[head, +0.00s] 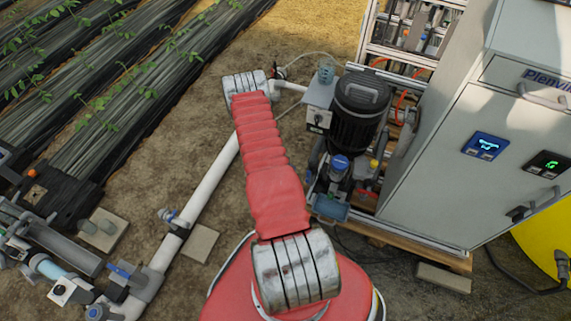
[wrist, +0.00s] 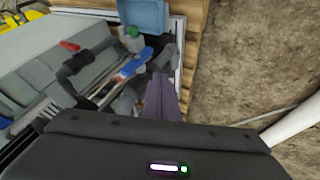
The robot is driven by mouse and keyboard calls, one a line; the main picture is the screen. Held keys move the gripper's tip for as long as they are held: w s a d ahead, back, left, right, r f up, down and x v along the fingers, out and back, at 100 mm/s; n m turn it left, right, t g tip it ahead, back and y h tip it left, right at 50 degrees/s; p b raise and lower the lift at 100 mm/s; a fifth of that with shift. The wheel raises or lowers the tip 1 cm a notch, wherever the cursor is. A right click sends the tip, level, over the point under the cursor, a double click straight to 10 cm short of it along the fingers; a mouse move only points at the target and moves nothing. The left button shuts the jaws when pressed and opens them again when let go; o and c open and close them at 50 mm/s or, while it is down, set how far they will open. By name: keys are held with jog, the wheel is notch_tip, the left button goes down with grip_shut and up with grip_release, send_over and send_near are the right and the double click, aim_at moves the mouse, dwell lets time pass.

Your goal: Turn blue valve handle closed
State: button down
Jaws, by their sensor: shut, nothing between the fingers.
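A blue valve handle (wrist: 134,63) shows in the wrist view as a short, slanted lever among grey fittings. My gripper (wrist: 160,80) is shut and empty, its dark fingers just right of the blue handle and below its upper end. I cannot tell whether they touch it. In the head view my gripper is not visible. Other blue parts show there: a blue cap (head: 340,162) in front of the black pump, a blue lever (head: 122,271) at lower left and a small blue-handled valve (head: 175,216) on the white pipe.
A red handle (wrist: 69,46) lies left of the blue one. A pale blue box (wrist: 146,14) is beyond it. The black pump (head: 358,112) and grey cabinet (head: 450,165) stand on the right.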

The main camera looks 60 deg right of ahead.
aim_at(309, 175)
jog(key=shift+s+d+f, duration=0.15)
jog(key=shift+s+d, duration=0.05)
jog(key=shift+s, duration=0.55)
jog(key=shift+s+d+f, duration=0.15)
jog(key=shift+s+f, duration=0.05)
jog(key=shift+s, duration=0.55)
jog(key=shift+s+d+f, duration=0.15)
jog(key=shift+s+d, duration=0.05)
jog(key=shift+s, duration=0.55)
